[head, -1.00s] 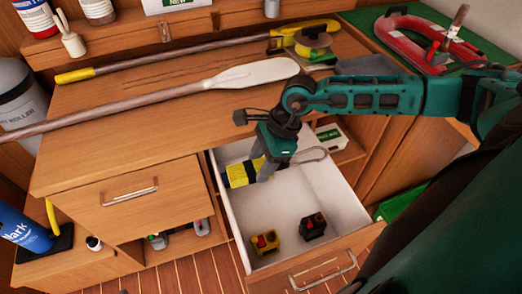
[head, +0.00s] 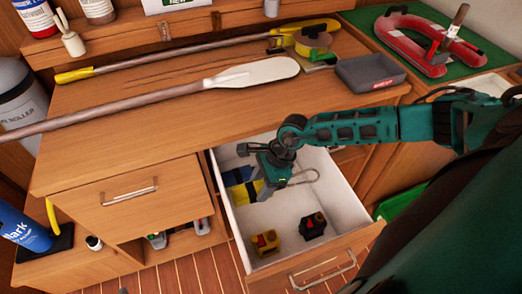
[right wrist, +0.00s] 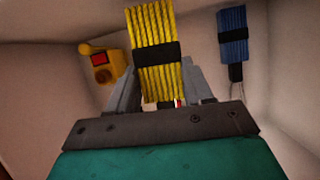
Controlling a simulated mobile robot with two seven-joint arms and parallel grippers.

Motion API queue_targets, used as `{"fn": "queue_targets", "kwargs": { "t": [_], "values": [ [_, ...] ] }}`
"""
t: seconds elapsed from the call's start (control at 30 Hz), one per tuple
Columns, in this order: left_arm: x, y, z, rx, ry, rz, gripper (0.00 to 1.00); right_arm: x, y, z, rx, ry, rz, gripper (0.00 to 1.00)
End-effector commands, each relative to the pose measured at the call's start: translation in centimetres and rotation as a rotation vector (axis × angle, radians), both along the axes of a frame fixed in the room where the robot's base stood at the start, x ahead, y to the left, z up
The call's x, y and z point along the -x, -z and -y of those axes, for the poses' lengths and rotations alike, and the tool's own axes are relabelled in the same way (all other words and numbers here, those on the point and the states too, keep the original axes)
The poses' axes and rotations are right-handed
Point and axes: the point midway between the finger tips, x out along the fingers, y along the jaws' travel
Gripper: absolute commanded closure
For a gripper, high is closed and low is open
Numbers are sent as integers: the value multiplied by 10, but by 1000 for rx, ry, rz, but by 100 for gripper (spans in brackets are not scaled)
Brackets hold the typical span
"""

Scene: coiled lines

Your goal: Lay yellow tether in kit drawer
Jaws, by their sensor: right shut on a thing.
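The kit drawer (head: 335,210) is pulled open, with a white inside. My right gripper (head: 263,188) reaches down into its back left part and is shut on the yellow tether (head: 241,194). In the right wrist view the yellow tether (right wrist: 158,75) is a coil with a black band, between the fingers (right wrist: 160,88). Whether it touches the drawer floor I cannot tell. A blue coil (head: 235,175) lies behind it in the drawer; it also shows in the right wrist view (right wrist: 233,42). My left gripper is not in view.
A yellow device (head: 265,242) and a black device (head: 313,226) with red tops stand at the drawer's front. A grey tray (head: 370,72), a paddle (head: 250,74) and a tape roll (head: 313,40) lie on the counter. The drawer's right side has bare floor.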

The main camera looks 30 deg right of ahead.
Motion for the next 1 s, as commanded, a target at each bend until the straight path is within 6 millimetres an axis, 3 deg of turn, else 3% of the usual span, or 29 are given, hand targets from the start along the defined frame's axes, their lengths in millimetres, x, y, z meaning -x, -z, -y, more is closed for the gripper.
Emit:
{"fn": "queue_targets", "kwargs": {
  "t": [0.4,1.0],
  "values": [
    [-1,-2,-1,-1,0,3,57,0,41,-1,-2,0,1,95],
    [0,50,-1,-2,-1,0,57,0,104,-1,-2,0,1,95]
  ]
}}
